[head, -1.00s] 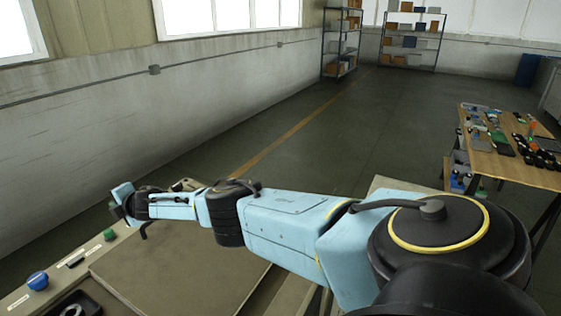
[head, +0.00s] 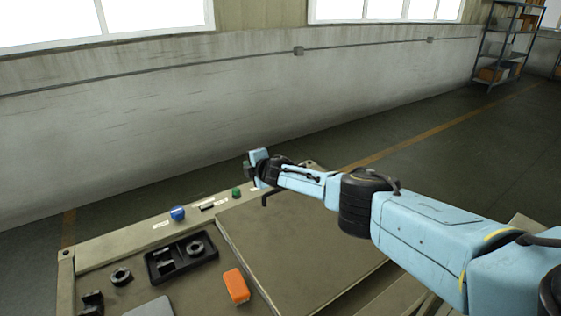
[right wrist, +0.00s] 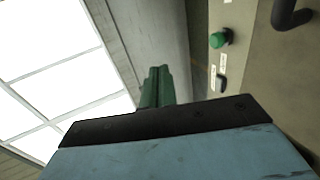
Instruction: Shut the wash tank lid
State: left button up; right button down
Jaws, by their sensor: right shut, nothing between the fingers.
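The wash tank lid (head: 300,255) appears as a broad flat grey-beige panel, lying level in the bench top as far as I can tell. A dark hooked handle (head: 268,197) stands at its far left part, just below my right gripper. The handle also shows at the top right of the right wrist view (right wrist: 292,14). My right gripper (head: 248,170) is over the far edge of the bench, shut and empty. Its green fingers (right wrist: 157,88) are together in the right wrist view and apart from the handle. My left gripper is out of view.
A green button (head: 236,192) and a blue knob (head: 178,213) sit on the back ledge. A black tray (head: 160,277) with parts, an orange block (head: 237,286) and a black nut (head: 121,277) lie left of the lid. The wall is behind.

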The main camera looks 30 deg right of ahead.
notch_tip(320, 180, up, 12)
jog(key=p, duration=0.4)
